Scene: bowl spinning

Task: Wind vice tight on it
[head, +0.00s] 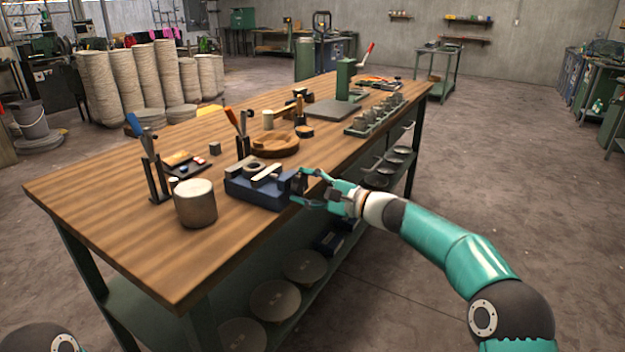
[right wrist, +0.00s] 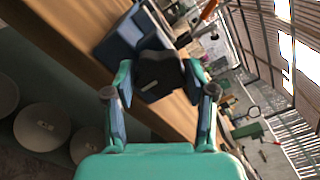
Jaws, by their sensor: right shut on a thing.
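The blue vice (head: 252,193) sits near the front edge of the wooden table. Pale jaw bars lie on top, with a round grey piece (head: 250,167) between them; whether the bars touch it is too small to tell. My right gripper (head: 303,184) is at the vice's right end, shut on its dark knob (head: 298,180). In the right wrist view the lobed black knob (right wrist: 160,75) sits between the two fingers of my right gripper (right wrist: 158,78), with the blue vice body (right wrist: 120,42) behind it. My left gripper is out of view.
A grey cylinder (head: 195,204) stands left of the vice on the table (head: 110,205). A round wooden board (head: 276,147) and upright tool holders are close behind. A rack of small grey pieces (head: 376,119) stands farther right. Lower shelves hold round discs (head: 304,266).

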